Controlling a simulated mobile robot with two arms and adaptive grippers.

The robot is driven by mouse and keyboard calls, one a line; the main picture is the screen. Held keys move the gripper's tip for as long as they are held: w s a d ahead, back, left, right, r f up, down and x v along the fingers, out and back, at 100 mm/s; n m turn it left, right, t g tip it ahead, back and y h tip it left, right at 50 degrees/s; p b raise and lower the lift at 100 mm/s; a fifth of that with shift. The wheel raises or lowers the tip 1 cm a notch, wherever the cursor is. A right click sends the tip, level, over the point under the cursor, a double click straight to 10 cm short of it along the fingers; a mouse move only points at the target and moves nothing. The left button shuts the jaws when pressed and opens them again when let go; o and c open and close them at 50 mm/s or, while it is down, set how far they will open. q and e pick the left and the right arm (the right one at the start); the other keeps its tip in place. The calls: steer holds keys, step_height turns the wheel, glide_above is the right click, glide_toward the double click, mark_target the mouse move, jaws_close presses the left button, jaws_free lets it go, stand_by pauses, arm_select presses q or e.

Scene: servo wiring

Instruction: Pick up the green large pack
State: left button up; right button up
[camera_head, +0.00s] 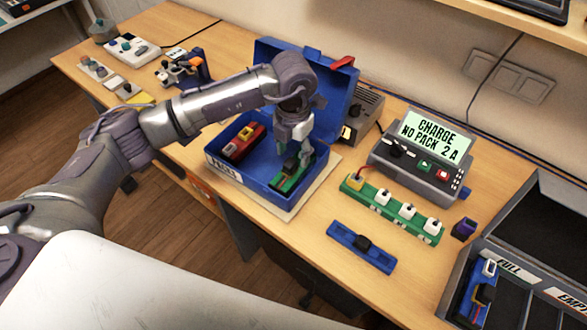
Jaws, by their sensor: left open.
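A green pack (285,186) with a dark top lies in the right part of the open blue case (238,178). My left gripper (293,155) points down right over this pack, its fingers open around or just above the pack's upper part. I cannot tell whether the fingers touch it. The gripper hides part of the pack. My right gripper is out of view.
A red pack (241,143) lies in the case's left part. A green strip with white plugs (392,208) lies before the charger (421,160), which reads "CHARGE NO PACK 2 A". A grey tray (537,205) stands right.

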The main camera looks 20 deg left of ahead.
mark_target(293, 159)
arm_select(q)
step_height(293, 159, down, 4)
steer(key=shift+r+p, duration=0.2)
steer(key=shift+p, duration=0.6)
steer(key=shift+w+f, duration=0.1)
steer(key=shift+f, duration=0.3)
steer(key=shift+c, duration=0.3)
jaws_close()
steer(key=shift+r, duration=0.1)
